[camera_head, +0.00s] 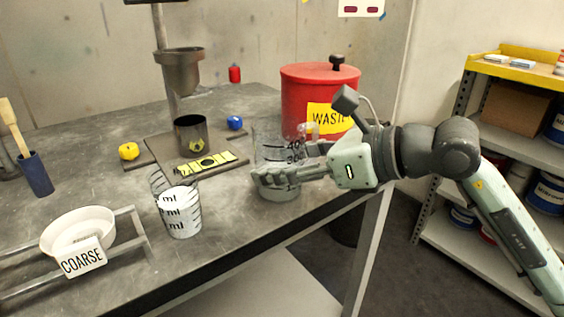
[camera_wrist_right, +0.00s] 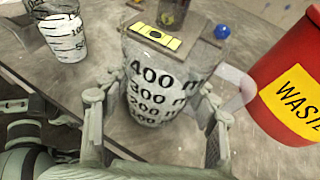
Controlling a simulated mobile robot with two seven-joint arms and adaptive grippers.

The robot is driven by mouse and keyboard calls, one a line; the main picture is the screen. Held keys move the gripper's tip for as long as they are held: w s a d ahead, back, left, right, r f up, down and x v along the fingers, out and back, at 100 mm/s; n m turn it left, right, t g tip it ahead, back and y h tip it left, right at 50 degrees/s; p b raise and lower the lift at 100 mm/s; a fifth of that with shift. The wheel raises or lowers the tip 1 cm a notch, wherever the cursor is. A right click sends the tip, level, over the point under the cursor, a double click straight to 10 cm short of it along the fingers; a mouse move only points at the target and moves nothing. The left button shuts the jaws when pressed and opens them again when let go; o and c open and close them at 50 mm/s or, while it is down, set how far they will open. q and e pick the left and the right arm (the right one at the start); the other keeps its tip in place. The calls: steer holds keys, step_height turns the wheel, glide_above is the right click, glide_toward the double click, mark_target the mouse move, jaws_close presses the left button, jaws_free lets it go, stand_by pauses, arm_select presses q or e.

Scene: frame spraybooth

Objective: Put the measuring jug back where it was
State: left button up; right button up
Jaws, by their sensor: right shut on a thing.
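The measuring jug (camera_head: 271,140) is clear, with black marks up to 400 and a handle on its right side. It is at the front right of the grey bench, upright or nearly so. In the wrist view the jug (camera_wrist_right: 160,88) stands between the fingers, its handle towards the red bin. My right gripper (camera_head: 275,178) is shut on the jug's body, low down, from the right. The fingers hide part of its lower wall. I cannot tell whether its base touches the bench. My left gripper is not in view.
A smaller marked beaker (camera_head: 181,219) stands to the left, near a white COARSE sieve (camera_head: 78,225) on a metal rack. A dark cup (camera_head: 190,133) sits on a mat behind. The red WASTE bin (camera_head: 303,96) stands close behind the jug. The bench's front edge is near.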

steer(key=shift+f, duration=0.1)
steer(key=o, duration=1.3)
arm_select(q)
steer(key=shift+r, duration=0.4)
arm_select(e)
steer(key=shift+v, duration=1)
arm_select(q)
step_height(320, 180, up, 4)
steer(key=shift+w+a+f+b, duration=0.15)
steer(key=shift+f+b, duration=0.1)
steer(key=shift+b, duration=0.7)
arm_select(e)
steer(key=v, duration=1)
